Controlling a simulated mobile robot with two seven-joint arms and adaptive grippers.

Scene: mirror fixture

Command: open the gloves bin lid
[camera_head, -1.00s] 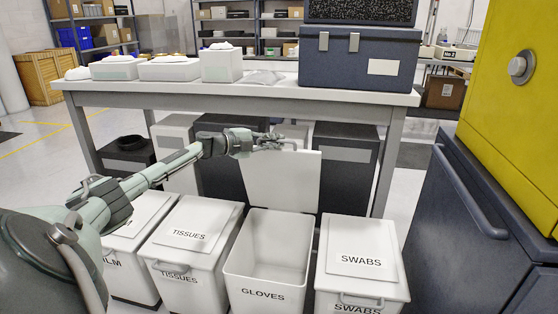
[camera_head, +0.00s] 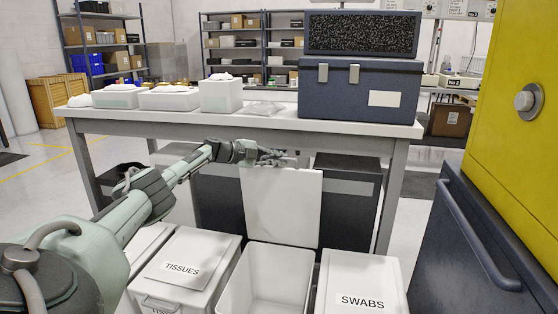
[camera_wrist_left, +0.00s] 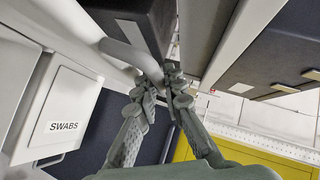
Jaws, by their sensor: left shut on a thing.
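The gloves bin (camera_head: 270,272) is the white open-topped bin between the tissues and swabs bins in the head view; its inside shows and its front label is out of frame. Its white lid (camera_head: 281,208) stands upright at the bin's back edge. My left gripper (camera_head: 277,157) is at the lid's top edge, shut on the lid's handle. In the left wrist view the fingers (camera_wrist_left: 167,82) close around the end of the grey handle bar (camera_wrist_left: 122,50). My right gripper is not in view.
The tissues bin (camera_head: 188,268) and swabs bin (camera_head: 362,285) flank the gloves bin with lids down. A white-topped table (camera_head: 225,120) with a blue case (camera_head: 358,93) stands behind. Dark bins (camera_head: 345,190) sit under it. A blue cabinet (camera_head: 440,270) stands at right.

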